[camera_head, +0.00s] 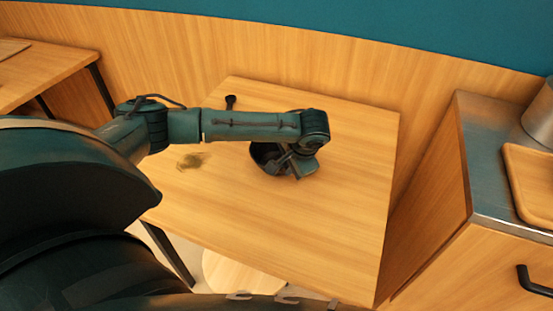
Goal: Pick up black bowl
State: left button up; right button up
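A black bowl (263,154) shows as a dark curved shape near the middle of the wooden table (300,230). My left arm reaches across from the left and hides much of the bowl. My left gripper (296,168) points down at the bowl's right side and overlaps it in the picture. The fingers are dark and small against the bowl, so I cannot tell whether they are open, shut or touching it. My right gripper is not in view.
A small dark upright object (230,102) stands at the table's back edge. A dark patch of small bits (192,161) lies on the table to the left. A counter with a wooden tray (530,180) and a metal container (541,115) is at the right. The table's front is clear.

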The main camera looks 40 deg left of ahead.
aim_at(282, 174)
pick_arm(q)
jog(key=x, duration=0.3)
jog(key=shift+a+f, duration=0.15)
jog(key=shift+f, duration=0.15)
grip_shut()
